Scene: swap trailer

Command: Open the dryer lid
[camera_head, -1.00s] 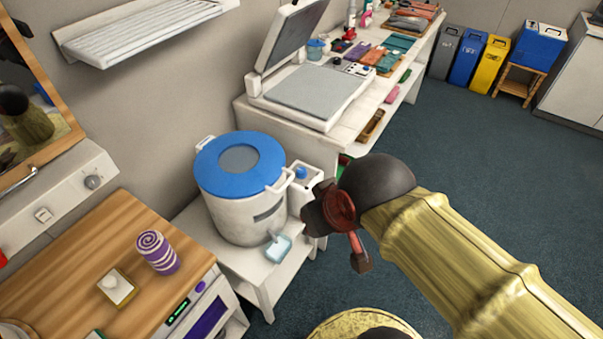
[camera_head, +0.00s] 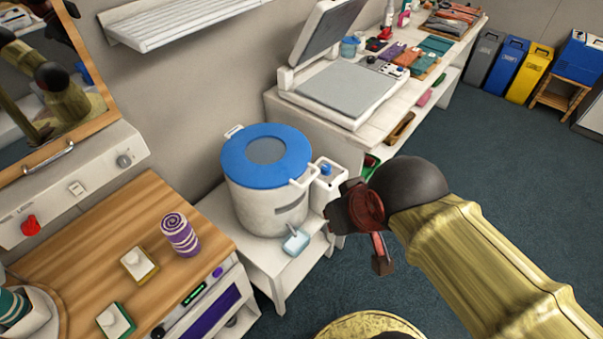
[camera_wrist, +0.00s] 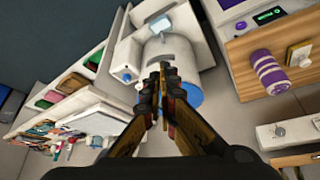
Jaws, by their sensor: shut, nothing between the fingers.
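The dryer (camera_head: 262,205) is a white round tub with a blue lid (camera_head: 290,165) that has a grey round centre. It stands on a low white stand, and the lid is down. White handles stick out at its rim, one at the back left and one at the front right (camera_head: 304,177). My gripper (camera_head: 381,266) is right of the dryer in the head view, apart from it. In the wrist view my gripper (camera_wrist: 161,70) is shut and empty, with its fingers in front of the dryer (camera_wrist: 175,50). They hide part of the blue lid (camera_wrist: 192,92).
A white box with a blue knob (camera_head: 327,182) stands against the dryer's right side. A light blue scoop (camera_head: 296,242) is at its front. A white press (camera_head: 345,100) stands behind.

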